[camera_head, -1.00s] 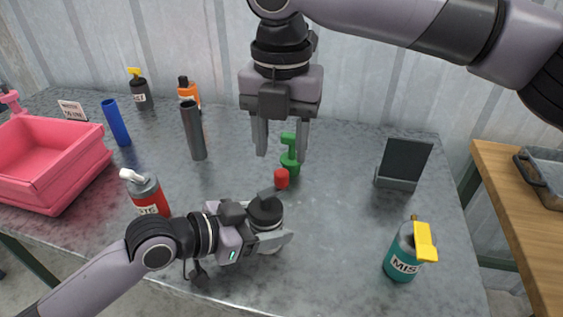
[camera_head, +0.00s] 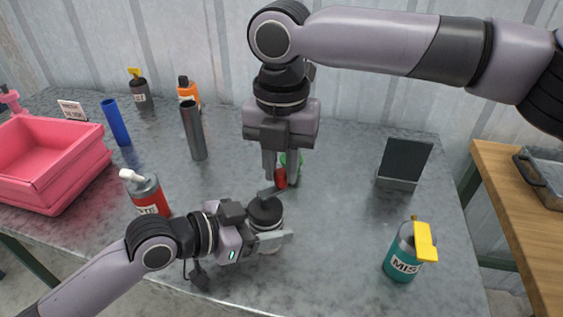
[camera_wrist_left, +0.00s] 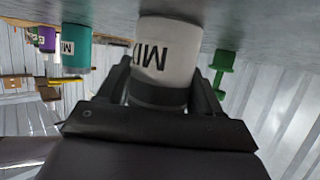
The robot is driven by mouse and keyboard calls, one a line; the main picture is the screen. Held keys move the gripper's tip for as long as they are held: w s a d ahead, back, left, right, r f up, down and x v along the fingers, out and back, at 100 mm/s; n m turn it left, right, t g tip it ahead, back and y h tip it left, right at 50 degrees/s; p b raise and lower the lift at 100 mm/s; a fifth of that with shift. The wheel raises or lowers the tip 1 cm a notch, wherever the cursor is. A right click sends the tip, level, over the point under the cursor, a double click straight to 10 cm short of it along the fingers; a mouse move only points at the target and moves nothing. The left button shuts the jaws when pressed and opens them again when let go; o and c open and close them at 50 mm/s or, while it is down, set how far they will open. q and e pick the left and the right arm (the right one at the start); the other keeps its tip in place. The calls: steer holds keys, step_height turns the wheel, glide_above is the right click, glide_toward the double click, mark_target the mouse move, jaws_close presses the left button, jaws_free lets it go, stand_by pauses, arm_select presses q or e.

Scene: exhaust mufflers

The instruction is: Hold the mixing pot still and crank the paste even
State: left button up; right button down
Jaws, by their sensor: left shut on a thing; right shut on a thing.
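The mixing pot has a black top (camera_head: 265,212) and a pale body. Its white body with dark lettering (camera_wrist_left: 168,55) fills the middle of the left wrist view. My left gripper (camera_head: 266,238) is shut around the pot, with a finger on each side in the wrist view. A dark crank arm (camera_head: 268,191) rises from the top to a red knob (camera_head: 280,178). My right gripper (camera_head: 281,182) points down from above and is shut on the red knob. Its fingers partly hide the knob.
A green dispenser (camera_head: 290,160) stands behind the right gripper, mostly hidden. A teal can (camera_head: 404,255) and a black panel (camera_head: 404,162) stand right. A pink bin (camera_head: 75,165) is left. The table between pot and teal can is clear.

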steer(key=m, duration=0.1)
steer(key=s+m, duration=0.1)
steer(key=m, duration=0.1)
steer(key=shift+d+m, duration=0.15)
steer(key=shift+m, duration=0.15)
steer(key=m, duration=0.1)
steer(key=s+m, duration=0.1)
steer(key=m, duration=0.1)
steer(key=shift+m, duration=0.3)
steer(key=shift+s+a+m, duration=0.4)
steer(key=shift+a+m, duration=0.25)
steer(key=shift+m, duration=2.7)
steer(key=shift+s+a+m, duration=0.4)
steer(key=shift+a+m, duration=0.3)
steer(key=shift+m, duration=2.6)
steer(key=shift+s+a+m, duration=0.4)
steer(key=shift+a+m, duration=0.25)
steer(key=shift+m, duration=2.7)
steer(key=c, duration=0.9)
jaws_free()
steer(key=shift+c, duration=0.2)
